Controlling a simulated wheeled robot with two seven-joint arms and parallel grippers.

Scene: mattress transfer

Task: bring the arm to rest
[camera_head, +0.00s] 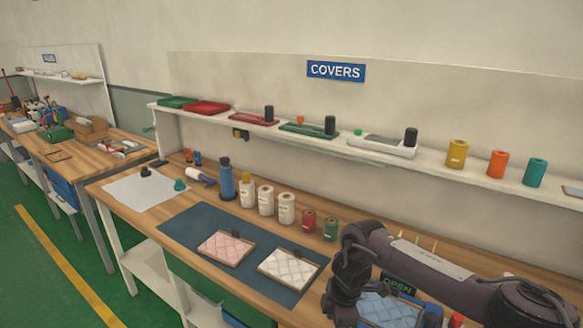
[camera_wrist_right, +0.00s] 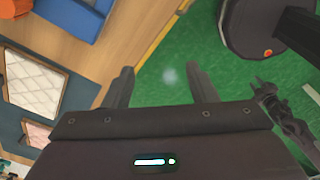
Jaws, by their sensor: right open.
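My right arm comes in from the right in the head view and bends down over the table's front edge; its fingertips do not show there. In the right wrist view my right gripper (camera_wrist_right: 160,88) is open, with nothing between its fingers and green floor behind them. A pink quilted pad in a tray (camera_head: 226,247) and a white quilted pad in a tray (camera_head: 288,268) lie side by side on the dark blue mat (camera_head: 190,228). Both also show at the left of the wrist view, apart from the gripper.
The wooden table (camera_head: 120,187) carries a row of bottles and jars behind the mat. A pale blue quilted pad (camera_head: 388,308) near an OPEN sign is partly hidden by my arm. A shelf (camera_head: 290,138) with covers runs above. Green floor (camera_wrist_right: 160,60) lies clear beside the table.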

